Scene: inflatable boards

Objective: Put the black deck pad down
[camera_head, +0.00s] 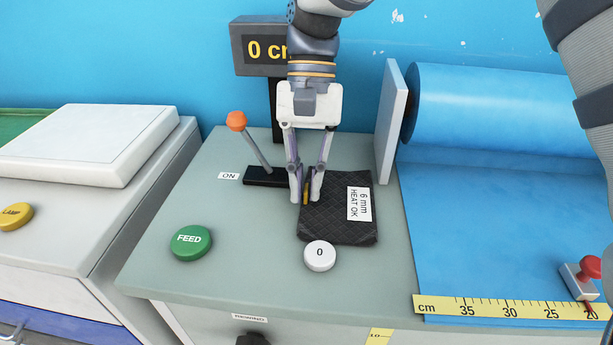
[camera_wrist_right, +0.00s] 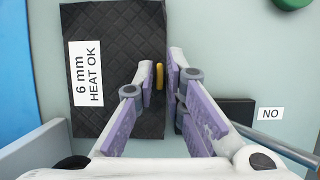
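The black deck pad (camera_head: 338,215) lies flat on the grey-green bench top, with a white "6 mm HEAT OK" label facing up. It also fills the upper left of the right wrist view (camera_wrist_right: 125,50). My right gripper (camera_head: 306,198) points down at the pad's left edge. Its fingertips (camera_wrist_right: 160,80) stand a little apart on either side of a small yellow tab (camera_wrist_right: 159,76) at that edge. Narrow gaps show between tab and fingers, so the gripper looks slightly open. My left gripper is not in view.
A lever with an orange knob (camera_head: 236,121) stands behind left. A green FEED button (camera_head: 190,242) and a white "0" button (camera_head: 320,256) are in front. A blue roll (camera_head: 490,105) and its sheet lie right, beyond an upright plate (camera_head: 391,120). A display (camera_head: 258,45) stands behind.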

